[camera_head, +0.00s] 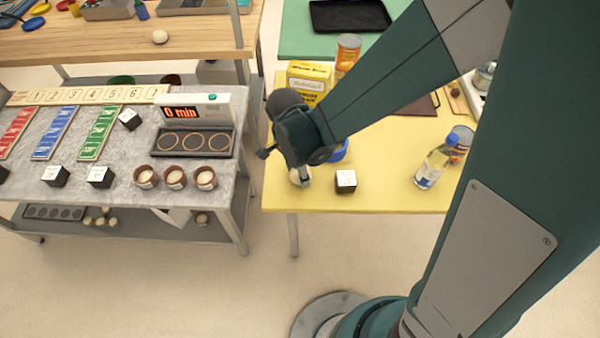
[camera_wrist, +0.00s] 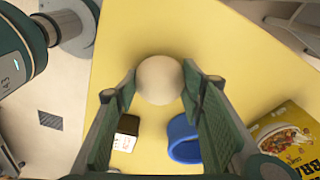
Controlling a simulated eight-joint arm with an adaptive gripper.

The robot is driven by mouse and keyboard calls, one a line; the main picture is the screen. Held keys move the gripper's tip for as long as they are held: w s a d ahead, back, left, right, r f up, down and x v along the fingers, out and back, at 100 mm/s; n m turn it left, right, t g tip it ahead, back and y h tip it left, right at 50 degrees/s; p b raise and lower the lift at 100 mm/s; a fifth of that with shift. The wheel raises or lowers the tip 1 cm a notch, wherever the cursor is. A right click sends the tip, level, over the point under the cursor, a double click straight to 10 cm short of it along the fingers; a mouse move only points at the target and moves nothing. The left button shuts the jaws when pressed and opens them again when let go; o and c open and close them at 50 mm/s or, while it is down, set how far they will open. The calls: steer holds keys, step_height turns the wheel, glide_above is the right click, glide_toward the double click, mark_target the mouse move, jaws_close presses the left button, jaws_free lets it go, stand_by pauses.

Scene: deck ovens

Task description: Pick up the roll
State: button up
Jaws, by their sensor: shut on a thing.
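The roll (camera_wrist: 159,80) is a pale, round ball between the two fingers of my gripper (camera_wrist: 158,88) in the wrist view. The fingers touch it on both sides. In the head view the roll (camera_head: 299,177) shows partly below my gripper (camera_head: 297,170), near the front left corner of the yellow table (camera_head: 390,198). My wrist hides part of it there. I cannot tell whether the roll rests on the table or is just above it.
A black-and-white cube (camera_head: 346,181) and a blue ring-like object (camera_wrist: 184,138) are close by. A yellow box (camera_head: 309,77), an orange can (camera_head: 347,54) and a bottle (camera_head: 434,165) stand on the table. A grey table (camera_head: 120,150) with several cups is left, across a gap.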

steer(key=shift+r+p, duration=0.85)
steer(key=shift+r, duration=3.6)
